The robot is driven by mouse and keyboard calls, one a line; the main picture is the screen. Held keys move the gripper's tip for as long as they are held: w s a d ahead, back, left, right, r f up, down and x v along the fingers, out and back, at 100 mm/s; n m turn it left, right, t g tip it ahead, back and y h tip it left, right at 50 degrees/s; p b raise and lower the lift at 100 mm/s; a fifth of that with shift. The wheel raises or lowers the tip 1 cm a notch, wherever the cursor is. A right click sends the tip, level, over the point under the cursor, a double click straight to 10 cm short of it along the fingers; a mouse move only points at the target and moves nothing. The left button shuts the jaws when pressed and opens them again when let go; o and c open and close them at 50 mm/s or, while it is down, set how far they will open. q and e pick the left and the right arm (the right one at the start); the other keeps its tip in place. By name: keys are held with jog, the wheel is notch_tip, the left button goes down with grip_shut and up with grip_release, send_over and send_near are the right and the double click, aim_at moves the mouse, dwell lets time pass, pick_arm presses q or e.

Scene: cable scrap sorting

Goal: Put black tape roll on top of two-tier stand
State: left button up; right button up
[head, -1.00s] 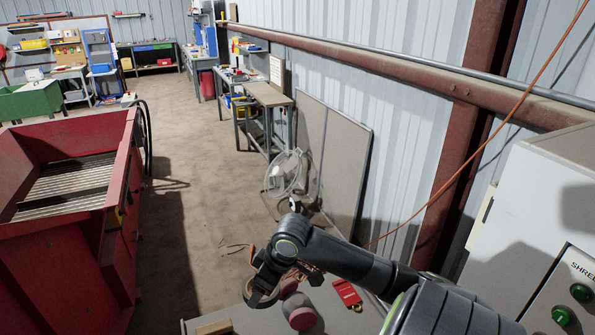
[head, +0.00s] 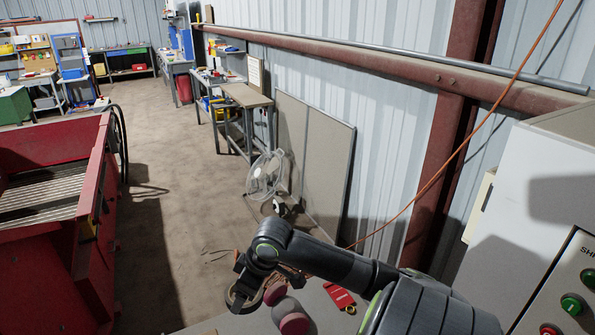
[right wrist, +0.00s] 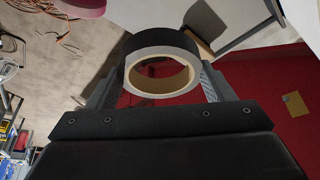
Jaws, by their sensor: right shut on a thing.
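The black tape roll (right wrist: 160,40) has a black outer face, a pale edge and a tan core. My right gripper (right wrist: 160,72) is shut on it, with a finger on each side, in the right wrist view. In the head view my right gripper (head: 243,290) is at the lower middle with the roll in it, held up near a grey tabletop (head: 213,324). I cannot make out the two-tier stand for sure in either view. My left gripper is not in view.
Two dull red round items (head: 275,292) and a red tag (head: 339,295) are by my right forearm at the grey tabletop. A large red bin (head: 92,215) stands at left. A fan (head: 264,176) and panels (head: 313,165) are against the wall. The floor between is mostly clear.

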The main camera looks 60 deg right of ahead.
jog(key=b, duration=0.4)
send_over(248, 334)
jog(key=s, duration=0.2)
jog(key=f, duration=0.5)
jog(key=shift+w+d, duration=0.15)
jog(key=shift+d, duration=0.1)
jog(key=shift+f+b, duration=0.45)
jog(key=shift+f, duration=0.05)
notch_tip(248, 334, down, 10)
jog(key=shift+r, duration=0.2)
jog(key=shift+f, duration=0.15)
jog(key=o, duration=1)
jog(key=v, duration=1.2)
jog(key=shift+p, duration=0.35)
